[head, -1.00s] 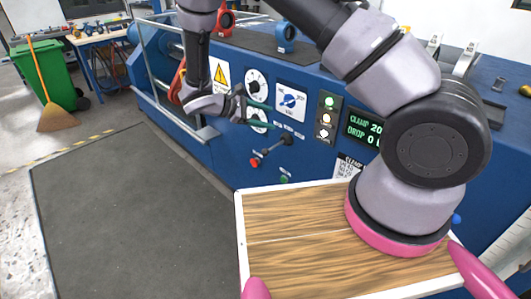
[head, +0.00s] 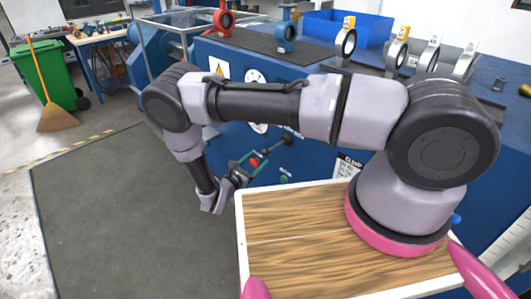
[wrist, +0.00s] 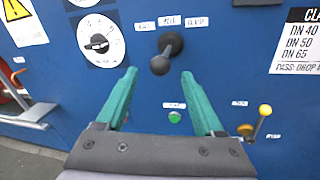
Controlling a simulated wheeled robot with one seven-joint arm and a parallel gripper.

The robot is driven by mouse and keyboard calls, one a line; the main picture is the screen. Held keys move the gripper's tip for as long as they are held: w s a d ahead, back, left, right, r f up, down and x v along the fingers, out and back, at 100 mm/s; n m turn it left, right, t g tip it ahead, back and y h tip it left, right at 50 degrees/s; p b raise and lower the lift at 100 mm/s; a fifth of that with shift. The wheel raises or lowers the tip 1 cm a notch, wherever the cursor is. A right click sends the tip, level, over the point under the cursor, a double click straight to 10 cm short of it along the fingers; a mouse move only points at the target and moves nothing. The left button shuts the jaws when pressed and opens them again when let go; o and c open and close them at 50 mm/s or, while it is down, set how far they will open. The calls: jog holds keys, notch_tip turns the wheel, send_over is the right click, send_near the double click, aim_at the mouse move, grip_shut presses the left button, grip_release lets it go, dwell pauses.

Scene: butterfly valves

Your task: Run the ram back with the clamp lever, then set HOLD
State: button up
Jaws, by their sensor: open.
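The clamp lever, a dark stick with a round black knob (wrist: 160,65), points out from its dark boot (wrist: 172,43) on the blue panel. It also shows in the head view (head: 287,139). Three small labels sit above it; the middle one (wrist: 170,21) reads HOLD. My gripper (wrist: 158,77) is open, its teal fingers on either side of the line to the knob. The knob appears just beyond the fingertips; I cannot tell whether they touch. In the head view my gripper (head: 250,160) is low at the panel. My arm hides the clamp display.
A green button (wrist: 175,116) lies below the lever, a yellow-knobbed handle (wrist: 265,109) to its right. A round dial (wrist: 100,42) is at upper left. A red knob (head: 253,162) shows by my fingers. Valves and a blue bin (head: 345,28) stand on top. The dark floor mat (head: 110,210) is clear.

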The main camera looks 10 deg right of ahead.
aim_at(263, 154)
jog(key=x, duration=0.6)
jog(key=shift+w+d, duration=0.1)
grip_shut()
dwell(1.3)
